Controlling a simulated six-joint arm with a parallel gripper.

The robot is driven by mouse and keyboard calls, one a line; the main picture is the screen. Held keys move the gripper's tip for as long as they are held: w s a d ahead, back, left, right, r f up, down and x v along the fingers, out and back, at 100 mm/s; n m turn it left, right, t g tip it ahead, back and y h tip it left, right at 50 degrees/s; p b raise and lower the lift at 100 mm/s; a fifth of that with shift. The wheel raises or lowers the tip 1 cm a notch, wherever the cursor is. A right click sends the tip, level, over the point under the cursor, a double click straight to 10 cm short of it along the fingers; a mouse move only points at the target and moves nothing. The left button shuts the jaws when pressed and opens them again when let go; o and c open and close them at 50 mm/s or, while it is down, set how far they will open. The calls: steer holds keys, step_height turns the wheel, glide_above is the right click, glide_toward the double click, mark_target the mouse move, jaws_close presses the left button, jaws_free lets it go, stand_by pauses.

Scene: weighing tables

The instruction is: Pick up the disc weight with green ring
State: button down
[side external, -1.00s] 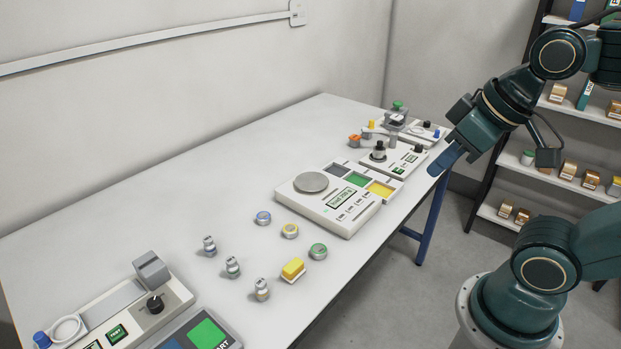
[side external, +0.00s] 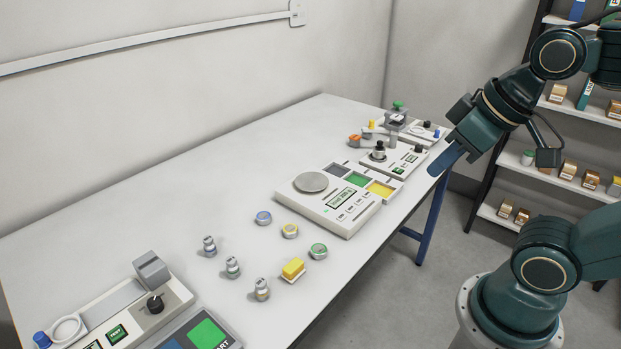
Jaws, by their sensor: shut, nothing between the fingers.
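The disc weight with green ring (side external: 318,251) lies flat on the white table, near its front edge. A disc weight with yellow ring (side external: 290,231) and one with blue ring (side external: 263,218) lie behind it to the left. My gripper (side external: 436,172) is shut and empty. It hangs in the air by the table's right front edge, beyond the scale and well to the upper right of the green-ringed disc. Nothing covers that disc.
A scale with a round pan (side external: 311,182) and coloured squares stands right of the discs. A device with a black knob (side external: 379,150) stands near my gripper. The table's back middle is clear.

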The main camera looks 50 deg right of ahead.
steer(key=c, duration=0.9)
jaws_free()
steer(key=shift+o, duration=0.2)
steer(key=w+f+n+g, duration=0.2)
steer(key=w+n, duration=0.2)
steer(key=w, duration=0.3)
steer(key=w+f+n+g, duration=0.1)
steer(key=w+f+n, duration=0.25)
steer(key=w, duration=0.25)
steer(key=w+a+f+n+g, duration=0.1)
steer(key=w+f+n+g, duration=0.1)
steer(key=w+f+n, duration=0.5)
step_height(320, 180, down, 5)
steer(key=shift+w+a+r+g, duration=0.1)
steer(key=shift+w+a+g, duration=0.25)
steer(key=shift+w, duration=0.6)
